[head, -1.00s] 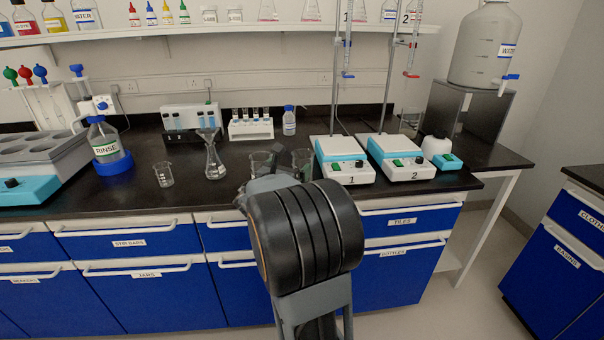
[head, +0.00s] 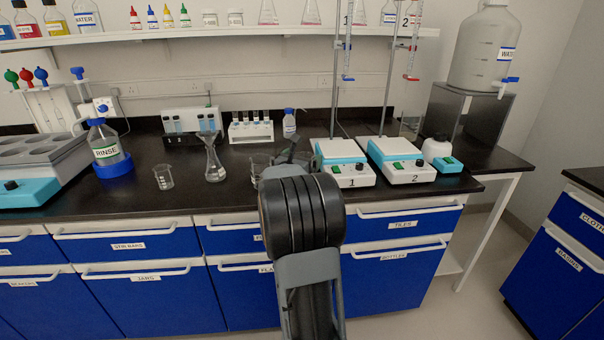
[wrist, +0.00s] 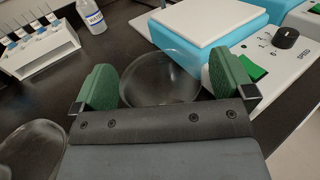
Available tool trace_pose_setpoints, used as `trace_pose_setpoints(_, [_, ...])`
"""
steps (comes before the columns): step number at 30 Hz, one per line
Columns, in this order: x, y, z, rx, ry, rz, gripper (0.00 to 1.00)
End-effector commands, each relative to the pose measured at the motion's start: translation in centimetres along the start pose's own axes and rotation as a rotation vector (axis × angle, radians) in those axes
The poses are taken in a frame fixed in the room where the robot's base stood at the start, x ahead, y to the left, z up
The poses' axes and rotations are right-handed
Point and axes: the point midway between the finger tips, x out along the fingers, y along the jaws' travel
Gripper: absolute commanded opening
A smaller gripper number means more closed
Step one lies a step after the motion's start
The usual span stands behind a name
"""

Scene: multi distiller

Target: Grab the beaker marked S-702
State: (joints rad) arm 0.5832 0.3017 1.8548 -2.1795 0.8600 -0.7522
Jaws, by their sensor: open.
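In the wrist view a clear glass beaker (wrist: 160,88) stands beyond and between the green finger pads of my gripper (wrist: 163,72). The pads are apart, with a wide gap, and I cannot tell whether they touch the glass. A second glass beaker (wrist: 28,150) shows at the lower left of the wrist view. In the head view my arm hides most of both; part of one beaker (head: 259,160) shows left of my arm. A small beaker (head: 164,177) stands farther left on the black bench. No S-702 marking is readable on any of them.
Hotplate 1 (head: 344,164) is close on the right of the gripper, and hotplate 2 (head: 402,161) is beyond it. A conical flask (head: 214,168) stands to the left. A test tube rack (head: 251,131) and a blue-capped bottle (head: 289,124) are behind. Bench between small beaker and rinse bottle (head: 105,145) is clear.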

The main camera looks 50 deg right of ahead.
Motion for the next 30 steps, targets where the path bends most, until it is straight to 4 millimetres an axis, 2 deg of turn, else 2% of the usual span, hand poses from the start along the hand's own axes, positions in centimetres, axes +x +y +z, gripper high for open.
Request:
trace_pose_setpoints(5, [-0.02, 0.00, -0.01, 0.000, 0.000, 0.000, 0.98])
trace_pose_setpoints(25, [-0.05, 0.01, -0.02, -0.001, 0.001, 0.000, 0.34])
trace_pose_setpoints(30, [-0.05, 0.01, 0.00, 0.000, 0.000, 0.000, 0.33])
